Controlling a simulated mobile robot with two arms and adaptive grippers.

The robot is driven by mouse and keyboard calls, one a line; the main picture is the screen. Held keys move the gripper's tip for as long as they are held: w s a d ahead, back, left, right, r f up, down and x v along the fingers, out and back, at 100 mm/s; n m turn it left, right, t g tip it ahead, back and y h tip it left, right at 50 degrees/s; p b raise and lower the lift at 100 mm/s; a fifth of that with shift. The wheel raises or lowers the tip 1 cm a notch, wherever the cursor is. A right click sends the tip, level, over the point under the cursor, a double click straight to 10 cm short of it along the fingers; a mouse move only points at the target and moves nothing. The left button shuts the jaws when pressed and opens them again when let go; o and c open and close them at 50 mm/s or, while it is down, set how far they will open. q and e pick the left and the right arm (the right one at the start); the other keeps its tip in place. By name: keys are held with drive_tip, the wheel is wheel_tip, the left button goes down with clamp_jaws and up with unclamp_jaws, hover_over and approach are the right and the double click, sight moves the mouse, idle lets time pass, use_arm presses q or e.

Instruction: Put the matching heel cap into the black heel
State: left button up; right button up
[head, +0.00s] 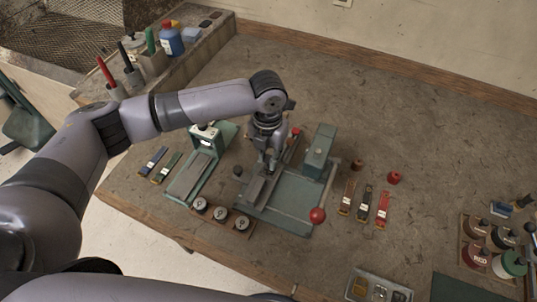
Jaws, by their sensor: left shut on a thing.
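My left gripper (270,166) points down over the green machine (292,204) at the middle of the bench. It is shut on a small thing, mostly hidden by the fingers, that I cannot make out. A grey block (257,188) lies on the machine's bed just below the gripper. Right of the machine lie three narrow pieces: a brown one (347,197), a black one (365,204) and a red one (382,209). I cannot tell for sure which object is the black heel or which is the matching heel cap. My right gripper is out of view.
A second green device (192,175) stands left of the machine. A metal tray (382,288) with small parts is at the front right, near thread spools (476,254).

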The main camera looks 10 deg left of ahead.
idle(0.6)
use_arm(q)
drive_tip(key=shift+p, duration=0.4)
drive_tip(key=shift+f, duration=0.45)
idle(0.9)
drive_tip(key=shift+p, duration=0.4)
idle(0.4)
drive_tip(key=shift+f+p, duration=0.3)
drive_tip(key=shift+p, duration=0.05)
idle(1.4)
drive_tip(key=o, duration=0.8)
drive_tip(key=o, duration=0.3)
